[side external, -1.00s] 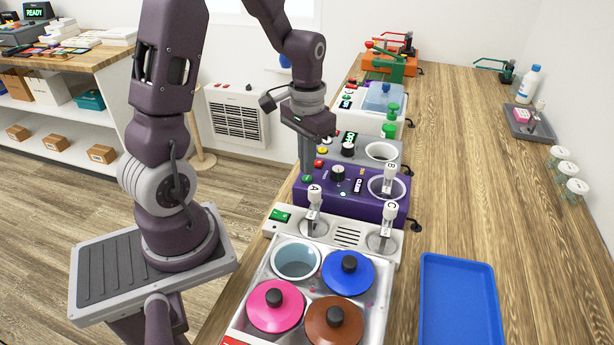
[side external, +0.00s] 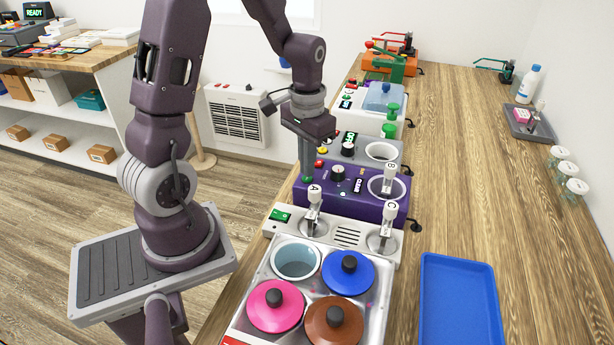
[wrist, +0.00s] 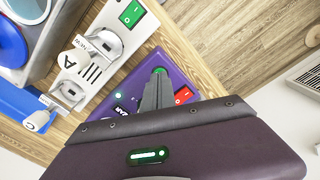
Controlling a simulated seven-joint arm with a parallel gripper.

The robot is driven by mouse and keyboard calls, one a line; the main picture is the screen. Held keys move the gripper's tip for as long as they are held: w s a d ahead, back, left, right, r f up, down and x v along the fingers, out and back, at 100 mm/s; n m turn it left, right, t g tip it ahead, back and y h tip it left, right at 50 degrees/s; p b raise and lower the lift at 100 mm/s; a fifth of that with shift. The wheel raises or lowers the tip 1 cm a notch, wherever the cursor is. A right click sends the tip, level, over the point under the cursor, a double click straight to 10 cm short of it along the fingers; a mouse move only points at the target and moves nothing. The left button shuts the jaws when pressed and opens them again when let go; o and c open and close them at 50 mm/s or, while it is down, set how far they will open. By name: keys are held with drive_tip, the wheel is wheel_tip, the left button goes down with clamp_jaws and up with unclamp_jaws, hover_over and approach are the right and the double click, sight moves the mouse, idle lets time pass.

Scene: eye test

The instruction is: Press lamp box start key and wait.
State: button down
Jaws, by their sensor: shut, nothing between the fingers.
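A purple box (side external: 375,209) stands on the bench, with a green key (wrist: 159,70) at its near left corner, a red switch (wrist: 183,95), a black knob (side external: 338,173) and a small dark display (side external: 359,186). A small pale light (wrist: 118,96) glows on its top. My gripper (side external: 307,176) is shut and empty, pointing down at the green key. In the wrist view the fingertips (wrist: 158,76) overlap the key's edge and hide part of it; whether they press it I cannot tell. No readable name marks this as the lamp box.

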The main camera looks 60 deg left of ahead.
drive_tip(key=shift+f, duration=0.55)
idle(0.4)
wheel_tip(320, 180, up, 8)
idle(0.6)
drive_tip(key=s+d+r+m+t, duration=0.3)
drive_tip(key=s+d+r+t, duration=0.2)
drive_tip(key=s+d+r, duration=0.5)
drive_tip(key=s+d, duration=0.3)
drive_tip(key=shift+s+d+t, duration=0.2)
drive_tip(key=shift+t, duration=0.1)
drive_tip(key=shift+r, duration=0.1)
idle(4.4)
